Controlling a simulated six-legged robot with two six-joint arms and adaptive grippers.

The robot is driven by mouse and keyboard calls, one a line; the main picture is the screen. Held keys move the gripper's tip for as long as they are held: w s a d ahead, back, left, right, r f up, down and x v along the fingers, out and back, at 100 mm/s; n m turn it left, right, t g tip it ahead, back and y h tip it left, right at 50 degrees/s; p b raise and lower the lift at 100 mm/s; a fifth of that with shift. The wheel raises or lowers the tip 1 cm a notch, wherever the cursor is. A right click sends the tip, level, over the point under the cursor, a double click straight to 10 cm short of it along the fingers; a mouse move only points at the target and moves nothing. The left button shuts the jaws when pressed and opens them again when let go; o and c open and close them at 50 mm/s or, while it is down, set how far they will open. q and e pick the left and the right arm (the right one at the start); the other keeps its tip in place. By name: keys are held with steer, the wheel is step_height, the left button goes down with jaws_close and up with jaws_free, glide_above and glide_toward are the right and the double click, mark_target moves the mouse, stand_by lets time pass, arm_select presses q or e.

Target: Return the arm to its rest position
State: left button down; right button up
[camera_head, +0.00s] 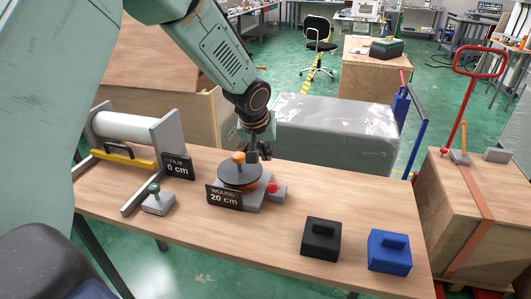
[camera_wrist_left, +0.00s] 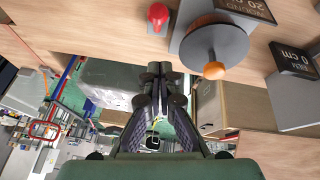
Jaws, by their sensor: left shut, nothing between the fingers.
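My left arm (camera_head: 215,50) comes in from the upper left and reaches down over the far edge of the wooden table. My left gripper (camera_head: 262,153) is just behind the winding device with the dark disc (camera_head: 240,174) and orange knob. It also shows in the left wrist view (camera_wrist_left: 160,72), where its fingers are together with nothing between them. In that view the disc (camera_wrist_left: 214,52) and a red button (camera_wrist_left: 158,14) lie beyond the fingertips, apart from them. My right gripper is not in view.
The table (camera_head: 270,235) also bears a white film roll (camera_head: 125,126) in a grey frame, a small green-knobbed block (camera_head: 158,202), a black box (camera_head: 321,240) and a blue box (camera_head: 389,251). A grey wrapped block (camera_head: 335,130) stands behind. A strapped wooden crate (camera_head: 460,200) stands right.

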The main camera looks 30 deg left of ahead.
arm_select(q)
steer(key=shift+s+r, duration=0.2)
steer(key=shift+s, duration=0.1)
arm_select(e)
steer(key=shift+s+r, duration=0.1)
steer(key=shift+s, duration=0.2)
arm_select(q)
steer(key=s+d+f+m+g+h, duration=0.1)
steer(key=s+d+f, duration=0.3)
steer(key=s+f, duration=0.55)
steer(key=s+d+f+m+g+h, duration=0.1)
steer(key=s+d+f+g, duration=0.1)
steer(key=s+d+f, duration=0.55)
steer(key=s+a+f+m+g+y, duration=0.1)
steer(key=s+f, duration=0.3)
steer(key=s, duration=0.8)
steer(key=s+a+f+m+g, duration=0.15)
steer(key=s+f, duration=0.25)
steer(key=s, duration=0.8)
step_height(320, 180, down, 16)
steer(key=b, duration=1.7)
steer(key=shift+w+f, duration=0.2)
steer(key=shift+w, duration=0.25)
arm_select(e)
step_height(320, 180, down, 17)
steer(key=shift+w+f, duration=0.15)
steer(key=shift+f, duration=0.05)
